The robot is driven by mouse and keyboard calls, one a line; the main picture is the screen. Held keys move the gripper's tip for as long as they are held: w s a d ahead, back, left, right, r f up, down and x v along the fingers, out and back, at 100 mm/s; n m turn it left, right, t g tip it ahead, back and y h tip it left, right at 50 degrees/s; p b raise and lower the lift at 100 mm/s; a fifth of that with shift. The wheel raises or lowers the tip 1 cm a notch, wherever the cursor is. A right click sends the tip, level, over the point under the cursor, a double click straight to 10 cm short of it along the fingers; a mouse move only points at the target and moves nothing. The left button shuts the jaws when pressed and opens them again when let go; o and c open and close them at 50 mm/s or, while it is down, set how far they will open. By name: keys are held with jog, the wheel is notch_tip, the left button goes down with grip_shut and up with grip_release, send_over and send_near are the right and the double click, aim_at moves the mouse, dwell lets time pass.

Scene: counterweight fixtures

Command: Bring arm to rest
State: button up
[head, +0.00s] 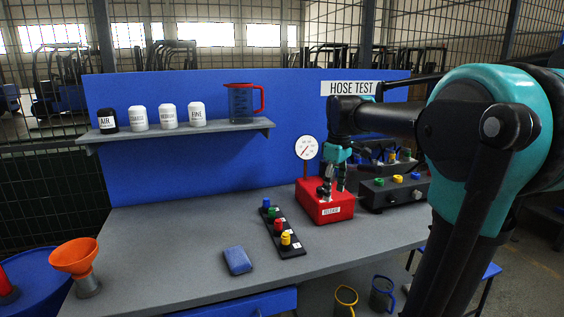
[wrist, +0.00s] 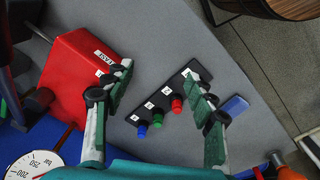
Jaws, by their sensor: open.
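My arm reaches in from the right of the head view. My gripper (head: 335,178) points down, just above or in front of the red box (head: 327,208), and looks close to it. In the wrist view my gripper (wrist: 160,78) has its two fingers wide apart with nothing between them. The red box (wrist: 78,72) lies beside the left finger there; whether they touch I cannot tell. A black strip (head: 272,228) with blue, green, red and yellow knobs lies left of the box. In the wrist view the strip (wrist: 150,112) shows beyond the fingers, its yellow knob hidden.
A round gauge (head: 306,148) stands behind the red box, and a dark control box (head: 395,192) is to its right. A blue block (head: 237,260) and an orange funnel (head: 74,257) are on the grey table (head: 170,245). A shelf (head: 180,133) holds jars and a jug.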

jog(key=s+f+m, duration=0.1)
jog(key=s+f, duration=0.1)
jog(key=f, duration=0.2)
jog(key=s+d+f+m+t, duration=0.1)
jog(key=s+f+m, duration=0.1)
jog(key=s+f, duration=0.1)
jog(key=s+f+m, duration=0.1)
jog(key=s+f, duration=0.1)
jog(key=f, duration=0.3)
jog(key=shift+s+d+f+t, duration=0.15)
jog(key=shift+d+f+t, duration=0.15)
jog(key=shift+d+t, duration=0.1)
jog(key=s+d+f+m+t, duration=0.1)
jog(key=s+f+m, duration=0.4)
jog(key=s+f, duration=0.6)
jog(key=shift+s+d+f+m+t, duration=0.2)
jog(key=shift+s+f+m+t, duration=0.15)
jog(key=shift+f, duration=0.3)
